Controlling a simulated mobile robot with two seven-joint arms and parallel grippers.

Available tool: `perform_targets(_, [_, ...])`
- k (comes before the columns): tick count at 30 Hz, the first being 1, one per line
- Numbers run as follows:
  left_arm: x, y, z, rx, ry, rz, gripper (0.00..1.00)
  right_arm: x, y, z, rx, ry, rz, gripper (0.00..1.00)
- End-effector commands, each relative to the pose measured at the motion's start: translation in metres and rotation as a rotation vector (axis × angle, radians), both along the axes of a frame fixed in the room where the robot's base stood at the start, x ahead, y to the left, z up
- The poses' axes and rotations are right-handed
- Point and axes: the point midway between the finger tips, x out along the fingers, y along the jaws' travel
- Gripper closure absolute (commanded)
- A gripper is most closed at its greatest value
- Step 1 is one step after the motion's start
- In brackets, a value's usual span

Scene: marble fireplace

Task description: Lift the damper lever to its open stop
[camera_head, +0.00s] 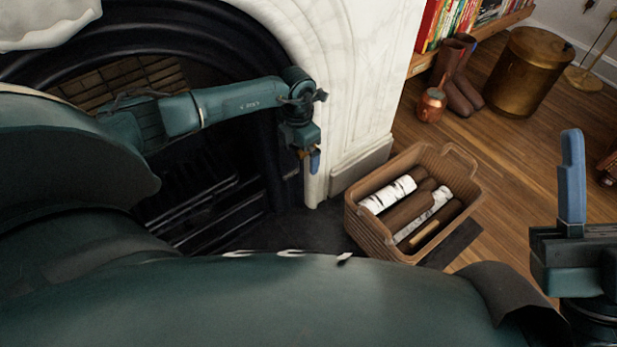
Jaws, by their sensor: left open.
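The black cast-iron fireplace (215,42) with its dark grate stands at the left, inside a white marble surround (355,75). My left gripper (310,160) hangs at the right edge of the fireplace opening, in front of the marble leg, with its blue fingertip pointing down. It is open, and I see nothing held in it. A small brass-coloured bit shows beside its fingertip; I cannot tell what it is. I cannot make out the damper lever; my arm and body cover much of the opening. My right gripper (571,185) is at the right edge, with one blue finger pointing up.
A wicker basket (364,232) of logs stands on the floor right of the fireplace. Behind it are a copper pot (431,105), brown boots (461,85), a brass bin (528,75) and a bookshelf (478,38). The wooden floor (515,165) right of the basket is clear.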

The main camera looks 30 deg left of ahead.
Motion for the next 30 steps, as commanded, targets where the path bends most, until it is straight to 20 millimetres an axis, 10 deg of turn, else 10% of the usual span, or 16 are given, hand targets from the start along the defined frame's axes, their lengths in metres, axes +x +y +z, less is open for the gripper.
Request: perform_targets(30, [0.000, 0.000, 0.078, 0.000, 0.000, 0.000, 0.00, 0.000, 0.000, 0.067, 0.000, 0.000, 0.000, 0.64])
